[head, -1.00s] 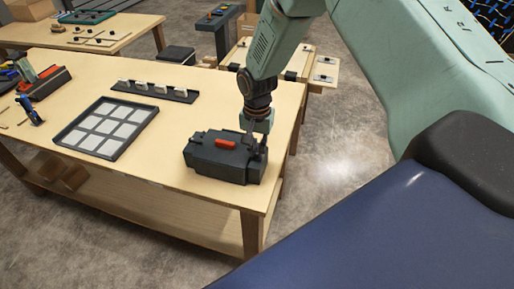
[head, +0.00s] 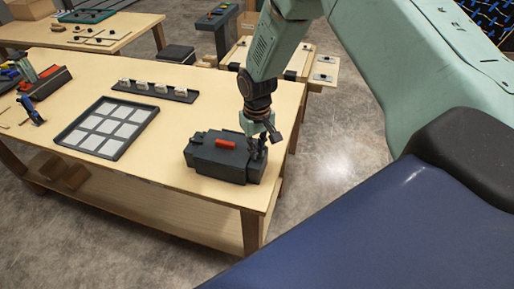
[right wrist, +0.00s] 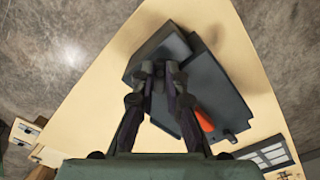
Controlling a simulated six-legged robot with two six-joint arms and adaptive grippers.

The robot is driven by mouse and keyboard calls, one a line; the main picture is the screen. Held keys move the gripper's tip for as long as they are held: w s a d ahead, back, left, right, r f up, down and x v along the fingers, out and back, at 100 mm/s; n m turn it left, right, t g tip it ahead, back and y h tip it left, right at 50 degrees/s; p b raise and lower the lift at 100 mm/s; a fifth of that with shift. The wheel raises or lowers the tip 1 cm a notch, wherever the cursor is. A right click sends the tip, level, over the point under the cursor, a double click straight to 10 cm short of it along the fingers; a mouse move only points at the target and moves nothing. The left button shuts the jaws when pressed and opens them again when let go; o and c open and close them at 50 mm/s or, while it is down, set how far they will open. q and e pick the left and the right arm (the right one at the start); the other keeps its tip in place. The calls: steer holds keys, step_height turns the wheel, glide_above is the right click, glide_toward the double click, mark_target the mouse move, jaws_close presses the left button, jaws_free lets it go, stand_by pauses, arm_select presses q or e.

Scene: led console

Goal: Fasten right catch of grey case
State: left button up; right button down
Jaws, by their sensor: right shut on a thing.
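The dark grey case (head: 215,163) sits on the near right corner of the wooden table, its lid looking down, with a red handle (head: 225,144) on top. In the right wrist view the case (right wrist: 222,92) lies under my fingers, with the red handle (right wrist: 204,119) to their right. My right gripper (head: 260,152) is at the right end of the case. In the right wrist view its fingertips (right wrist: 160,70) are close together over that end, shut on the right catch, which they mostly hide. My left gripper is out of view.
A tray of pale squares (head: 105,128) lies left of the case. A dark rack (head: 153,92) with several white pieces stands behind. The table (head: 190,120) is bare between them. Its right edge is close beside the case.

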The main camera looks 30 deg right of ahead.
steer(key=n, duration=0.4)
steer(key=shift+n, duration=0.3)
steer(key=shift+n+b, duration=0.35)
steer(key=shift+n, duration=1.95)
steer(key=c, duration=1.4)
jaws_free()
step_height(320, 180, up, 12)
steer(key=shift+r, duration=0.1)
